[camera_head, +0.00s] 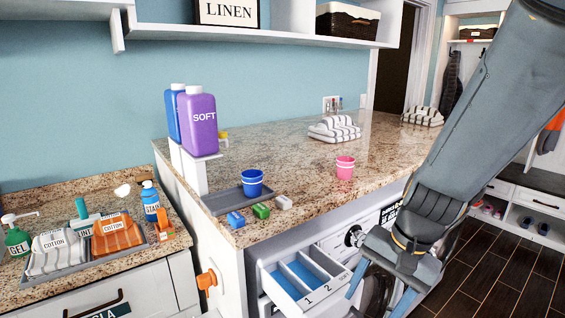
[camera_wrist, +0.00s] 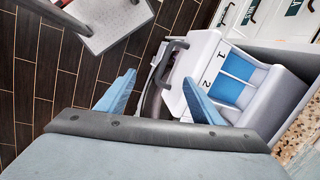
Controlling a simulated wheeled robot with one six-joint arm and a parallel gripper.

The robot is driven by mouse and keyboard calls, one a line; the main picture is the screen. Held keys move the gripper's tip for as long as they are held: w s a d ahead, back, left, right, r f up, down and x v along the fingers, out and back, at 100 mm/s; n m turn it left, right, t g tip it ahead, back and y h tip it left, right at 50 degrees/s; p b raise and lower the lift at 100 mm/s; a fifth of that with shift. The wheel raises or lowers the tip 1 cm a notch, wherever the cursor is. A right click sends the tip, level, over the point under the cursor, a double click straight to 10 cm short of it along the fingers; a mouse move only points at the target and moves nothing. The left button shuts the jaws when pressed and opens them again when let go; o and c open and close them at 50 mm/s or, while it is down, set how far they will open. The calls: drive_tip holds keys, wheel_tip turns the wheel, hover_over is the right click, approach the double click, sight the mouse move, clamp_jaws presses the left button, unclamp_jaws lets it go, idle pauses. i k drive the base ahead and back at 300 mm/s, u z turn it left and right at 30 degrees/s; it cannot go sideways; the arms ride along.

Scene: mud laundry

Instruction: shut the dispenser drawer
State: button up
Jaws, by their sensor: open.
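The dispenser drawer (camera_head: 340,275) is pulled out from the white washer front below the granite counter. It is white, with blue-lined compartments and the numbers 1 and 2 on its front ledge. In the wrist view the drawer (camera_wrist: 207,50) lies to the right of centre, its compartments facing the camera. My gripper (camera_head: 373,300) is open and empty, just right of the drawer's front in the head view. In the wrist view my gripper (camera_wrist: 160,78) has its two blue fingers spread, the right one overlapping the drawer's front edge. I cannot tell whether it touches.
An orange knob (camera_head: 207,280) sticks out at the left. The counter (camera_head: 290,160) holds a blue cup, a pink cup and detergent bottles. Dark wood floor (camera_head: 500,270) is open at the right.

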sight(308, 282)
drive_tip(key=z, duration=2.05)
drive_tip(key=k, duration=0.85)
drive_tip(key=u, duration=2)
